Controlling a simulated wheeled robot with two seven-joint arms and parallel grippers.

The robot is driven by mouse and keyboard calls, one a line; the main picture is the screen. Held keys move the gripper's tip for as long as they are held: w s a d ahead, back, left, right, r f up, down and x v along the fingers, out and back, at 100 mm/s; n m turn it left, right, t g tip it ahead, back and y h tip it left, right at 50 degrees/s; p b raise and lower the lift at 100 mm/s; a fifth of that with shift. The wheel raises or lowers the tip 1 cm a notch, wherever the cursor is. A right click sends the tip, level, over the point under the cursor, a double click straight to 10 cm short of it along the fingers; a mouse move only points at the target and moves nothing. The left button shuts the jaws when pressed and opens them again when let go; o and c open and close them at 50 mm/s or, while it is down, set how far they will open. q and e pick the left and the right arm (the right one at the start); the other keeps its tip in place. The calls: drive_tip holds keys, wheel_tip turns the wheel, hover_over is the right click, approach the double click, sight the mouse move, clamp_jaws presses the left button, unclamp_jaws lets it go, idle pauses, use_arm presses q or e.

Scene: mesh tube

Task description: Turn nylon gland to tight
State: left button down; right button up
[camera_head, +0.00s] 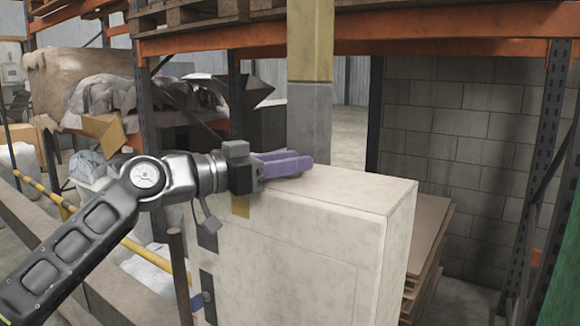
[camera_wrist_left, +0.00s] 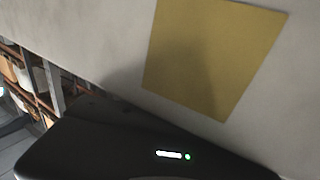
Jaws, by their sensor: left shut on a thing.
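My left gripper (camera_head: 300,164), with purple fingers, reaches in from the left over the top left edge of a pale cabinet (camera_head: 320,226). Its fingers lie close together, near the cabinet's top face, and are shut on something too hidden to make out. I cannot pick out the nylon gland in either view. The left wrist view shows the dark gripper housing with a small green light, close to the cabinet's pale face (camera_wrist_left: 95,35). My right gripper is not in view.
A yellow patch (camera_wrist_left: 212,58) is on the cabinet face; it shows below the gripper in the head view (camera_head: 240,206). Blue and dark fittings (camera_head: 200,300) are on the cabinet's left side. A grey and yellow post (camera_head: 310,110) stands behind.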

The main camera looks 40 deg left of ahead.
use_arm(q)
drive_tip(key=shift+m+g+h, duration=0.3)
drive_tip(key=shift+m+h, duration=0.1)
drive_tip(key=shift+h, duration=0.2)
drive_tip(key=c, duration=1)
unclamp_jaws()
drive_tip(key=b+v, duration=0.1)
drive_tip(key=v, duration=0.6)
drive_tip(key=shift+s+a, duration=0.15)
drive_tip(key=shift+s, duration=0.25)
